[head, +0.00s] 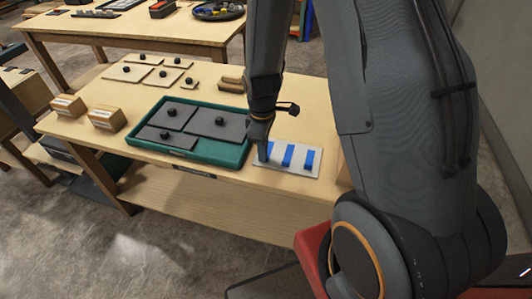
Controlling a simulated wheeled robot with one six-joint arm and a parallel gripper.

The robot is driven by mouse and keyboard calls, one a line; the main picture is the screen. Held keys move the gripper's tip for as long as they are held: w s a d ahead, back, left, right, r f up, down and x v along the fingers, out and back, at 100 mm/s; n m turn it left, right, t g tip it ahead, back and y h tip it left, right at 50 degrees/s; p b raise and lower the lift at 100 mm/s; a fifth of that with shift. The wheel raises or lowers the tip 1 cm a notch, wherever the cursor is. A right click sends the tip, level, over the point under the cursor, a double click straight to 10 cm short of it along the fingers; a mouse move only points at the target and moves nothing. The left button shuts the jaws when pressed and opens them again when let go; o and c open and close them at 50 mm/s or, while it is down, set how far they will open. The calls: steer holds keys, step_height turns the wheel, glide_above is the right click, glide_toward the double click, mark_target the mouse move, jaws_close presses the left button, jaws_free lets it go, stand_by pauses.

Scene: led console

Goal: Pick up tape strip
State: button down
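Several blue tape strips lie side by side on a white rectangular board at the right front of the wooden table. The middle strip (287,155) and the right strip (309,160) show clearly on the board (298,168). The left strip (269,150) is partly hidden by my gripper (262,156). My gripper points down at the board's left end, at or just above the left strip. Its fingers are small and dark here, so I cannot tell whether they are open, shut or touching the strip.
A green tray (226,163) with several grey knobbed plates stands just left of the board. White knobbed plates (128,72) lie behind it. Wooden blocks (106,119) stand at the left, and others (232,85) behind the tray.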

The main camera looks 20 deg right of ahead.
steer(key=shift+r, duration=0.1)
stand_by(0.3)
step_height(320, 180, up, 14)
steer(key=p, duration=0.1)
steer(key=shift+p, duration=0.35)
stand_by(0.6)
